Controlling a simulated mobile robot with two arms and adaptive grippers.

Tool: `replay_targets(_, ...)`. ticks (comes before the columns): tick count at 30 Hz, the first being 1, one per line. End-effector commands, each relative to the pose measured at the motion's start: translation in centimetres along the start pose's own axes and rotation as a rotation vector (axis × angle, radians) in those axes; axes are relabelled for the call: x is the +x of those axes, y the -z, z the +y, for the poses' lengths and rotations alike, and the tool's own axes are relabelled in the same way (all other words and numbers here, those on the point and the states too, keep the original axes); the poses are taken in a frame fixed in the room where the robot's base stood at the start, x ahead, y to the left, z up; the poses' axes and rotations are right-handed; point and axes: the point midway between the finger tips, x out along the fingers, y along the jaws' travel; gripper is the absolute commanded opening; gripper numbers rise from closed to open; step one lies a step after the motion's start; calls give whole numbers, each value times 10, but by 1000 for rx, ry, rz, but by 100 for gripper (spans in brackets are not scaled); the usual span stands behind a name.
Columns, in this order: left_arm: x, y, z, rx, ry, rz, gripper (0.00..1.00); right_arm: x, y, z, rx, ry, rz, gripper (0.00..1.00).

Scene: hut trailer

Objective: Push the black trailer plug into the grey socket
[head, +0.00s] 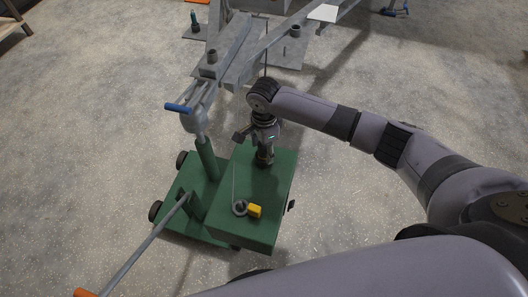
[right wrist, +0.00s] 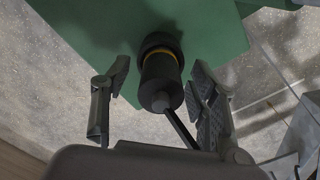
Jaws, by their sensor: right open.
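The black plug (right wrist: 160,78), a dark cylinder with a yellow ring, shows in the right wrist view against the green box top (head: 268,190). A dark cable runs from its near end toward the lower right. My right gripper (right wrist: 158,100) is open, with one finger on each side of the plug and a visible gap on the left. In the head view my right gripper (head: 264,147) points down over the far part of the box and mostly hides the plug. A grey ring-shaped part (head: 239,207) with a yellow block (head: 254,211) sits nearer on the box; I cannot tell whether it is the grey socket.
A green post (head: 207,160) and a grey trailer coupling (head: 195,118) with a blue handle (head: 178,108) stand left of the box. The grey trailer frame (head: 240,60) lies behind. A grey bar (head: 145,245) slants at lower left. Speckled floor on the left is clear.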

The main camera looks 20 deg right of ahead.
Motion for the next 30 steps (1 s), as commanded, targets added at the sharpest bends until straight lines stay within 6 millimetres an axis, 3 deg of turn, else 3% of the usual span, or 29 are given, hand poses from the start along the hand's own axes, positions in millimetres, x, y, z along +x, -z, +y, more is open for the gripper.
replay_targets(9, 0, 0, 0, 0, 0, 0, 40, 5, 0, 0, 0, 1, -1, 53)
replay_targets(30, 0, 0, 0, 0, 0, 1, 40, 5, 0, 0, 0, 1, -1, 6)
